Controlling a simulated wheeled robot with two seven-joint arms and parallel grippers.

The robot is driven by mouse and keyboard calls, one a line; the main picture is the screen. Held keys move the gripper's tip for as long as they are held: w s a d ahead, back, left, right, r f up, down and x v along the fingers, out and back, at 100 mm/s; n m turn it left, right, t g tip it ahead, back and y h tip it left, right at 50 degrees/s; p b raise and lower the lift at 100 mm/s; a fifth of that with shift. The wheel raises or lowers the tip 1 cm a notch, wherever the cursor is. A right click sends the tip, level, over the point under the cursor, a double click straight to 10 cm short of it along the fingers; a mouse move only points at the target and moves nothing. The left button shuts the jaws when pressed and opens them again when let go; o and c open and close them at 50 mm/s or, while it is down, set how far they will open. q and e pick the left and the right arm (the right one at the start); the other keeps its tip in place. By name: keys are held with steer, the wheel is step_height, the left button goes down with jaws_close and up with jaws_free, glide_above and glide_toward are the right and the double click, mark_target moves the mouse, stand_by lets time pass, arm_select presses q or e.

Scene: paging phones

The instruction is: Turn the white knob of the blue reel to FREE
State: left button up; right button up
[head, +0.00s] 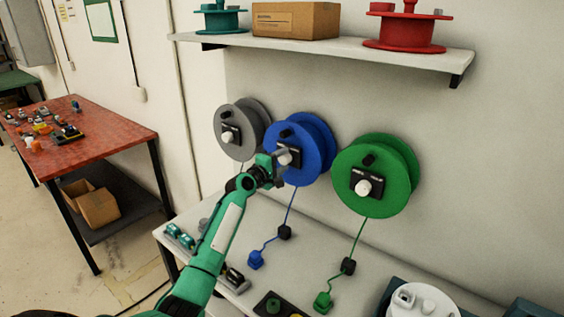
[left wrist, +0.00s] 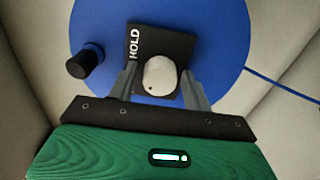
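The blue reel (head: 318,148) hangs on the wall between a grey and a green reel. It fills the upper part of the left wrist view (left wrist: 225,45). Its white knob (left wrist: 160,75) sits on a black plate (left wrist: 165,42) with the word HOLD along the left edge; no FREE label can be read. A small dark dot shows low on the knob. My left gripper (head: 280,166) is at the plate. In the left wrist view its two fingers (left wrist: 160,85) stand apart on either side of the knob, seemingly with slight gaps. My right gripper is not in view.
The grey reel (head: 234,136) and green reel (head: 385,195) flank the blue one closely. A black crank handle (left wrist: 85,62) sticks out left of the plate. A shelf (head: 340,50) is above. The bench below (head: 255,200) holds blue and green cord ends.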

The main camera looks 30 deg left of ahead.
arm_select(q)
steer(key=shift+o, duration=0.5)
steer(key=shift+s, duration=0.2)
steer(key=s+a+b, duration=0.1)
steer(key=s+b, duration=0.2)
steer(key=s, duration=1)
steer(key=shift+s, duration=0.2)
steer(key=shift+f, duration=0.1)
